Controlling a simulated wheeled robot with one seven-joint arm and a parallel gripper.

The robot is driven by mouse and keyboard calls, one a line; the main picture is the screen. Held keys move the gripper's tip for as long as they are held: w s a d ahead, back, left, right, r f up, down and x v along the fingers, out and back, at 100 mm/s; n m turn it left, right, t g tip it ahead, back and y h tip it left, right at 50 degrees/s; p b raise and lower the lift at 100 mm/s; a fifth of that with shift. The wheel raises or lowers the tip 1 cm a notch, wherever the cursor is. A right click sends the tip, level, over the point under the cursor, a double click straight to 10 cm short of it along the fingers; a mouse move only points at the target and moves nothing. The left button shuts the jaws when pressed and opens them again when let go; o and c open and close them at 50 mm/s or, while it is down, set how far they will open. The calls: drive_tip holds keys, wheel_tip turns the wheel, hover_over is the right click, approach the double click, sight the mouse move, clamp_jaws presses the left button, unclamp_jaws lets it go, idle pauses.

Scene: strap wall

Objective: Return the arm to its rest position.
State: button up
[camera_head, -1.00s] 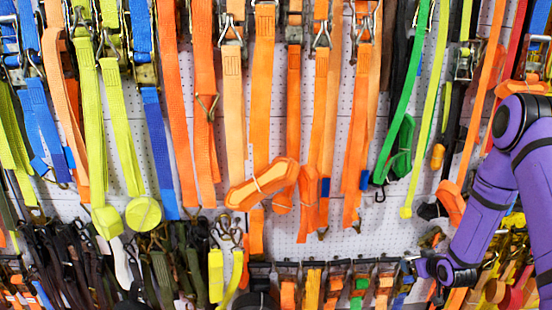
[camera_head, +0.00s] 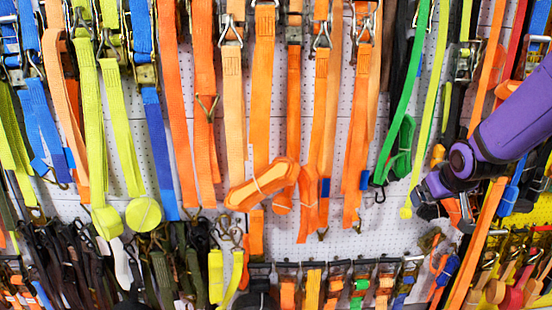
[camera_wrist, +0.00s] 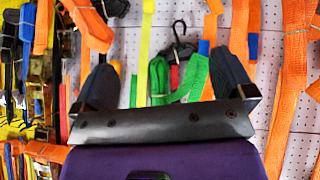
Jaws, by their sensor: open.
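My gripper (camera_head: 445,211) is at the right of the head view, at the end of my purple arm, which reaches in from the right edge. It is in front of the strap wall, near the lower end of a yellow-green strap (camera_head: 424,100). In the wrist view my gripper (camera_wrist: 166,80) shows two dark fingers standing wide apart with nothing held between them. Beyond them hang a green strap bundle (camera_wrist: 188,80) and a black hook (camera_wrist: 178,42). I cannot tell the exact distance from the fingers to the straps.
A white pegboard (camera_head: 340,245) carries hanging straps in orange, yellow, blue and green. A looped orange bundle (camera_head: 262,184) sticks out at the middle. Dark straps (camera_head: 85,265) crowd the lower left. Several ratchet straps (camera_head: 337,285) line the bottom. Bare pegboard shows left of my gripper.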

drive_tip(key=s+a+r+g, duration=0.1)
drive_tip(key=s+a+r, duration=0.2)
drive_tip(key=s, duration=0.6)
drive_tip(key=s+a+r+y, duration=0.1)
drive_tip(key=s+r, duration=0.3)
drive_tip(key=s, duration=0.5)
drive_tip(key=s+a+r+m+g, duration=0.1)
drive_tip(key=s+a+r, duration=0.3)
drive_tip(key=s, duration=0.6)
drive_tip(key=shift+a+r+g, duration=0.2)
drive_tip(key=shift+a+g, duration=0.1)
